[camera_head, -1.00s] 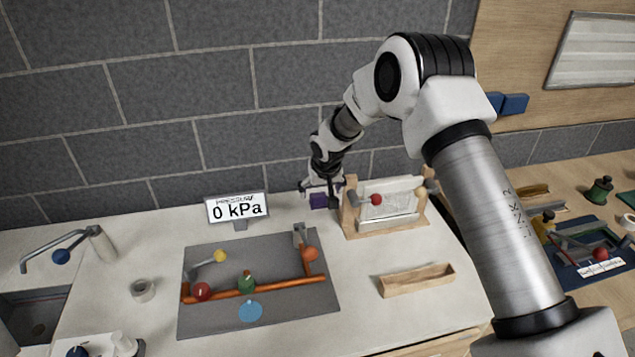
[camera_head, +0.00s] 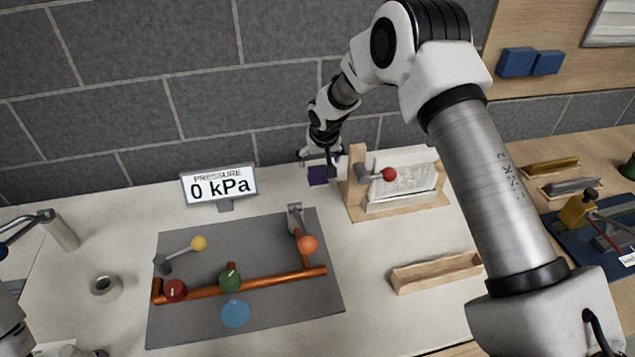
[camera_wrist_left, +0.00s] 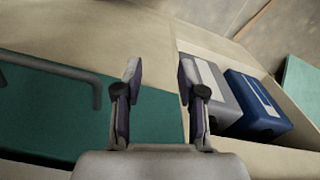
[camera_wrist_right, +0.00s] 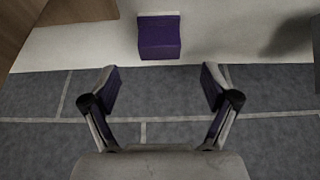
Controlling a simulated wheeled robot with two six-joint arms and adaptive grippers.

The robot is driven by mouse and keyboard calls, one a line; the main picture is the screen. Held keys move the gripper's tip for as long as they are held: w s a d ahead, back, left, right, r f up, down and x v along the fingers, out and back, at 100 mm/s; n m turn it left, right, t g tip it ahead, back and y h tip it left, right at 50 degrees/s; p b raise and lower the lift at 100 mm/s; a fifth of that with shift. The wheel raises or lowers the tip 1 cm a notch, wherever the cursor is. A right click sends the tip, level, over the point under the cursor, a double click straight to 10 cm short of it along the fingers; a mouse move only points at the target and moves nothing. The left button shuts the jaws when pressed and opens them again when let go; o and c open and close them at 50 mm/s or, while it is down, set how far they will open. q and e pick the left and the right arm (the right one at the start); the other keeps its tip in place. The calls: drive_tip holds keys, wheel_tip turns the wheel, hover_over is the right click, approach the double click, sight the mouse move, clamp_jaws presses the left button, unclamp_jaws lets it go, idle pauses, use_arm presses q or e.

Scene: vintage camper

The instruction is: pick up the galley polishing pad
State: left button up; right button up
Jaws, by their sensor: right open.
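The polishing pad looks to be the small purple block (camera_head: 317,176) at the back of the counter, left of the wooden frame. It also shows in the right wrist view (camera_wrist_right: 160,37), centred at the top, ahead of the fingertips. My right gripper (camera_head: 320,157) is open and empty, just above and behind the pad in the head view. In the right wrist view my right gripper (camera_wrist_right: 160,82) has its fingers spread with a gap to the pad. My left gripper (camera_wrist_left: 158,75) is open and empty, over a teal panel (camera_wrist_left: 50,115), and its fingers are outside the head view.
A wooden frame (camera_head: 356,202) with a red-knobbed lever stands right of the pad. The pressure display (camera_head: 219,186) stands to its left. A grey mat (camera_head: 270,240) with pipes and a wooden tray (camera_head: 435,272) lie in front. The brick wall (camera_head: 180,100) is close behind.

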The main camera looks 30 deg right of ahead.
sight(318, 170)
drive_tip(key=p+x, duration=0.3)
drive_tip(key=x, duration=0.3)
drive_tip(key=shift+s+f, duration=0.15)
drive_tip(key=shift+f, duration=0.45)
drive_tip(key=shift+r, duration=0.1)
drive_tip(key=c, duration=1.3)
